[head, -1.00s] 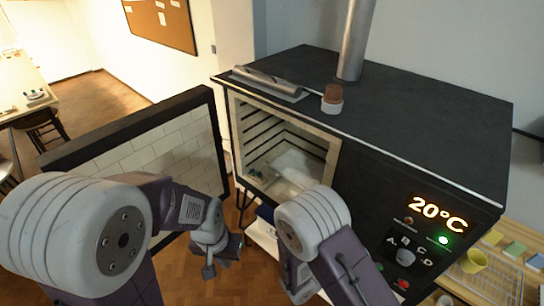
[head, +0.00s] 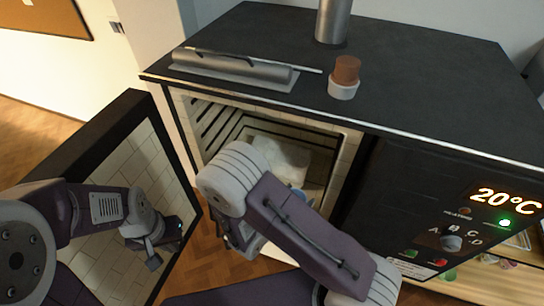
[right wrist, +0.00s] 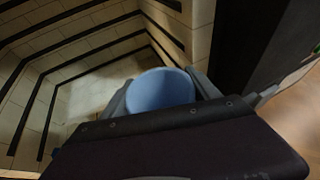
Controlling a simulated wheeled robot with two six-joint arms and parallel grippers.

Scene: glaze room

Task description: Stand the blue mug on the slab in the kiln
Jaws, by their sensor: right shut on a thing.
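The blue mug (right wrist: 160,92) is between the two grey fingers of my right gripper (right wrist: 161,84) in the right wrist view, and the gripper is shut on it. In the head view a small bit of blue (head: 297,190) shows beside my right forearm, at the kiln opening. The kiln (head: 340,132) stands open. A pale slab (head: 284,153) lies inside on its floor, partly hidden by my right arm. My left gripper (head: 160,246) hangs in front of the open kiln door, away from the mug, its fingers apart and empty.
The open kiln door (head: 88,150) stands to the left. The kiln's brick side walls have dark grooves close to the right gripper. A metal roll (head: 232,66) and a brown piece in a white cup (head: 344,88) sit on the kiln top.

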